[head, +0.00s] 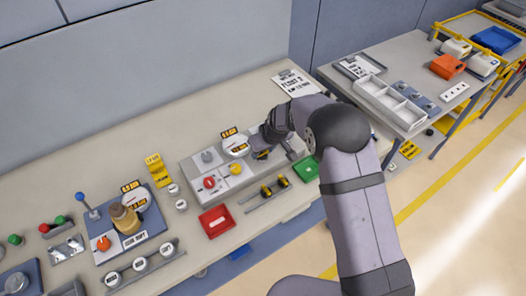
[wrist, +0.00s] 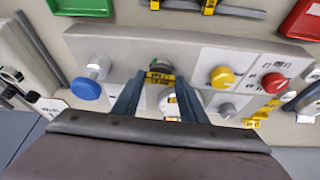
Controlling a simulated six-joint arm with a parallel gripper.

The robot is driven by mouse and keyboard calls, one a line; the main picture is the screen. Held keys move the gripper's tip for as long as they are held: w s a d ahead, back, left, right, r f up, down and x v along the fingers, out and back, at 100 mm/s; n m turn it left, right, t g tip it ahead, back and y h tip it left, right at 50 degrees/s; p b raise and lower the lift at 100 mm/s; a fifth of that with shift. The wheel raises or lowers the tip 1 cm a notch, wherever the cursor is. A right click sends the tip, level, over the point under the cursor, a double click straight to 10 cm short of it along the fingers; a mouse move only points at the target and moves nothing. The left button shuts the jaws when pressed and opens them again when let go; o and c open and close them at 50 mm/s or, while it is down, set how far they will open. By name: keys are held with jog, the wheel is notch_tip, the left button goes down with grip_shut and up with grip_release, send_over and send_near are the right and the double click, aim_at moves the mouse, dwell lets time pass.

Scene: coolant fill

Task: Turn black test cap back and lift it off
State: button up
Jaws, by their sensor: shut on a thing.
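My gripper (wrist: 161,80) is over the grey panel in the wrist view, its two fingers shut on a small dark cap with a yellow, black-lettered label (wrist: 159,78). I take this for the black test cap. In the head view my gripper (head: 263,148) is above the right-middle of the grey panel (head: 222,196), and only a bit of dark and yellow shows at its tip. The fingers hide the cap's sides and underside. I cannot tell whether it is seated on a fitting or clear of it.
The panel carries a yellow knob (wrist: 221,76), a red knob (wrist: 273,82) and a blue knob (wrist: 86,88). In front are a rail with black-yellow pieces (head: 266,190), a red tray (head: 217,221) and a green tray (head: 306,169). A white gauge (head: 235,146) stands close behind.

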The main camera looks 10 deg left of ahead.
aim_at(263, 156)
jog(key=shift+r+p, duration=0.3)
jog(key=shift+r, duration=0.15)
dwell(0.6)
jog(key=shift+r+p, duration=1.1)
jog(key=shift+r, duration=0.95)
jog(key=shift+a+f, duration=0.1)
